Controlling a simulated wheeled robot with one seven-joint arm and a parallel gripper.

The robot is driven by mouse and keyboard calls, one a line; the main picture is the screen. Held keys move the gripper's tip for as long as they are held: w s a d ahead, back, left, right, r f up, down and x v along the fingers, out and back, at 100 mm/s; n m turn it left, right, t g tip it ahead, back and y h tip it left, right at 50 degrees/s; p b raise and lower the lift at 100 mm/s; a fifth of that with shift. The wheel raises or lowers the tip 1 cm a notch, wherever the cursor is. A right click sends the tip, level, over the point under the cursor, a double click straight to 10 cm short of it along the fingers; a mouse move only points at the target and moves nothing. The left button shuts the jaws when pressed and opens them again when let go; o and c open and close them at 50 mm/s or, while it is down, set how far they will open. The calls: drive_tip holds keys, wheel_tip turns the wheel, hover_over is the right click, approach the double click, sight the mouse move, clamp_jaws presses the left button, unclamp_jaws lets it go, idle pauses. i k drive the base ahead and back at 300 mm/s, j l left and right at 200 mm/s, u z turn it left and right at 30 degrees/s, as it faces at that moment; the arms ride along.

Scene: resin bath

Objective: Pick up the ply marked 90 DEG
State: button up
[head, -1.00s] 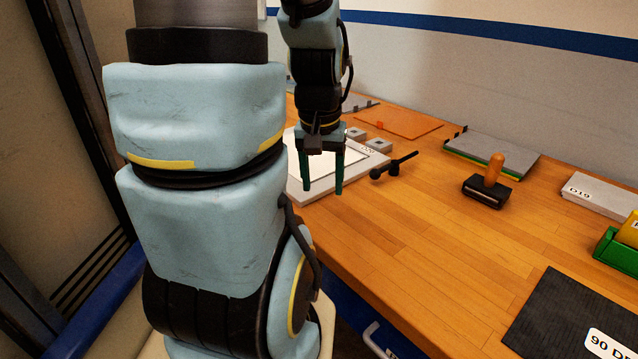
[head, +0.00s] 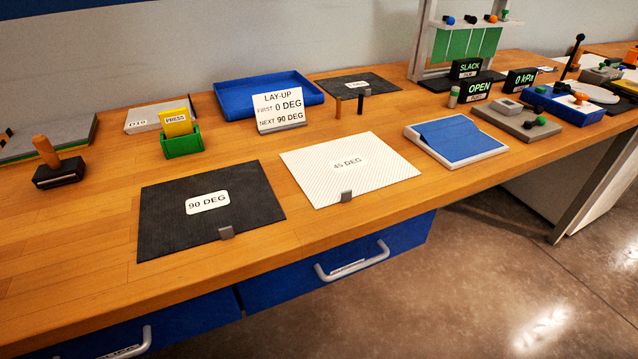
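The ply marked 90 DEG (head: 172,225) is a black sheet lying flat on the wooden bench at centre left, with a white label and a small grey tab (head: 226,233) at its front edge. My gripper is out of view now, so its state does not show.
A white ply marked 45 DEG (head: 310,186) lies just right of it. Behind stand a lay-up card (head: 279,111), a green holder (head: 183,145), a blue tray (head: 268,113) and a stamp-like tool (head: 58,176). A blue sheet in a white frame (head: 457,157) lies right.

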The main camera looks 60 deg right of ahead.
sight(177, 215)
drive_tip(key=k+l+z, duration=0.1)
drive_tip(key=z, duration=0.25)
drive_tip(key=k+l+z, duration=0.1)
drive_tip(key=z, duration=0.25)
drive_tip(key=l+z, duration=0.35)
